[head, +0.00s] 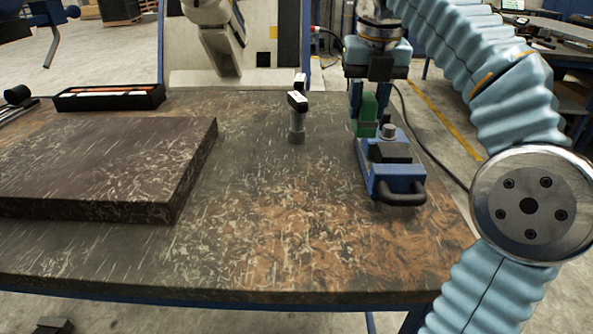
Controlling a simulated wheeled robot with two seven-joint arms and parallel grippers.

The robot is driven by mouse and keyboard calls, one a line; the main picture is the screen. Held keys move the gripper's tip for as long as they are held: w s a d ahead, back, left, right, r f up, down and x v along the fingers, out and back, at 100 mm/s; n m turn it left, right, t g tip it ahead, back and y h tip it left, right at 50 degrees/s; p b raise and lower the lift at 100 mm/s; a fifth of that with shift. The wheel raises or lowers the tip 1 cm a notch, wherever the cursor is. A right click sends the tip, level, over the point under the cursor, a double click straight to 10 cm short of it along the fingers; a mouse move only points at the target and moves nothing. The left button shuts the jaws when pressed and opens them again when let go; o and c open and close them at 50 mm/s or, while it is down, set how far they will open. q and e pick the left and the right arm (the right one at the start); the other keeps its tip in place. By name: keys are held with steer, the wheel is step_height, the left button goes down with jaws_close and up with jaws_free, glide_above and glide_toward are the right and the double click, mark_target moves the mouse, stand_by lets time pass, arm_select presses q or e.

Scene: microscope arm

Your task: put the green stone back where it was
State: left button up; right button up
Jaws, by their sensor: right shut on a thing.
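The green stone (368,108) is a small upright green block at the right of the table. My right gripper (368,100) points down from above and is shut on the stone, with a finger on either side of it. The stone is just behind a blue device (396,180) with a black handle, which hides part of what lies below it. I cannot tell whether the stone's lower end touches anything. My left gripper is not in view.
A dark stone slab (95,160) covers the left of the table (270,240). A black tray (108,97) lies at the back left. The front middle is clear.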

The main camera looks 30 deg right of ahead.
steer(key=w+a+f, duration=0.2)
steer(key=a, duration=0.1)
steer(key=w+a+f+b, duration=0.1)
steer(key=w+a+f, duration=0.1)
steer(key=a+f, duration=0.1)
steer(key=w+a+f+b, duration=0.1)
steer(key=w+a+f, duration=0.2)
steer(key=shift+a+f, duration=0.15)
steer(key=shift+w+a+f, duration=0.1)
steer(key=shift+a+f, duration=0.05)
steer(key=shift+f, duration=0.1)
steer(key=f, duration=0.2)
steer(key=b, duration=0.1)
steer(key=shift+w+a+f, duration=0.2)
steer(key=shift+a+f, duration=0.05)
steer(key=shift+f, duration=0.5)
steer(key=shift+f, duration=0.1)
steer(key=o, duration=1)
